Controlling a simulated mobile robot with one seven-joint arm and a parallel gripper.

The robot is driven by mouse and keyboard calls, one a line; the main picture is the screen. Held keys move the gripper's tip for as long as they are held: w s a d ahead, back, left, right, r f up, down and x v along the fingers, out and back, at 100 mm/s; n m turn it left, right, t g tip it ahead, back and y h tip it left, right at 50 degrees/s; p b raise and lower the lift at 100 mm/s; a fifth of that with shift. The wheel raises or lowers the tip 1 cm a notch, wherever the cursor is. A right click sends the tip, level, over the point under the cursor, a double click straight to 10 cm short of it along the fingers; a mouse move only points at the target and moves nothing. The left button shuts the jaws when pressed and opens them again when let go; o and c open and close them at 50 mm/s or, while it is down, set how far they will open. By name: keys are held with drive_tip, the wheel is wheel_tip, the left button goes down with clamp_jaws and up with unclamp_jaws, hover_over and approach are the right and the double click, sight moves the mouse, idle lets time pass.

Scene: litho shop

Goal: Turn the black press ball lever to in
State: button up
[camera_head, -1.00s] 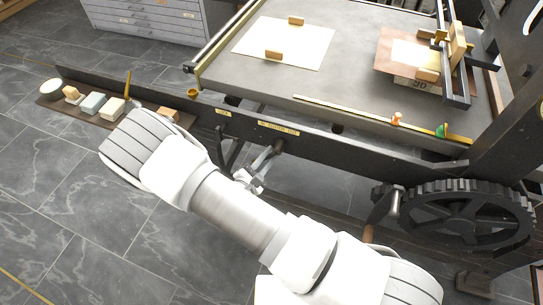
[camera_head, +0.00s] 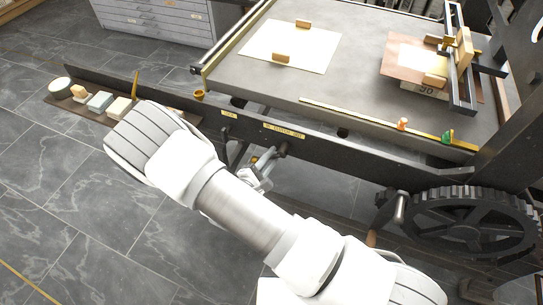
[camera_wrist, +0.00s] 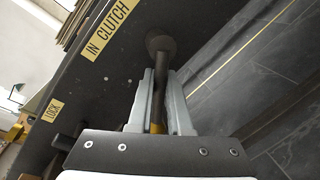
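The press lever (camera_wrist: 160,45) shows in the wrist view as a dark round end with a dark shaft running down between my fingers. A yellow part shows deeper between the fingers. My gripper (camera_wrist: 160,78) has its two grey fingers on either side of the shaft; whether they press on it I cannot tell. The IN CLUTCH plate (camera_wrist: 108,30) is on the dark press side, left of the lever. In the head view my gripper (camera_head: 259,172) is below the press rail, beside a dark round part (camera_head: 283,149); my arm hides much of it.
A LOCK plate (camera_wrist: 53,111) is further left on the press side. In the head view, the press bed (camera_head: 345,75) is above, a large gear wheel (camera_head: 470,222) at the right, and a shelf with small blocks (camera_head: 100,101) at the left. Open tiled floor (camera_head: 60,190) lies at lower left.

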drive_tip(key=o, duration=0.5)
drive_tip(key=shift+c, duration=0.2)
drive_tip(key=p+v, duration=0.2)
drive_tip(key=v, duration=1.5)
drive_tip(key=shift+s+p, duration=0.2)
drive_tip(key=shift+p, duration=0.2)
drive_tip(key=shift+a, duration=0.1)
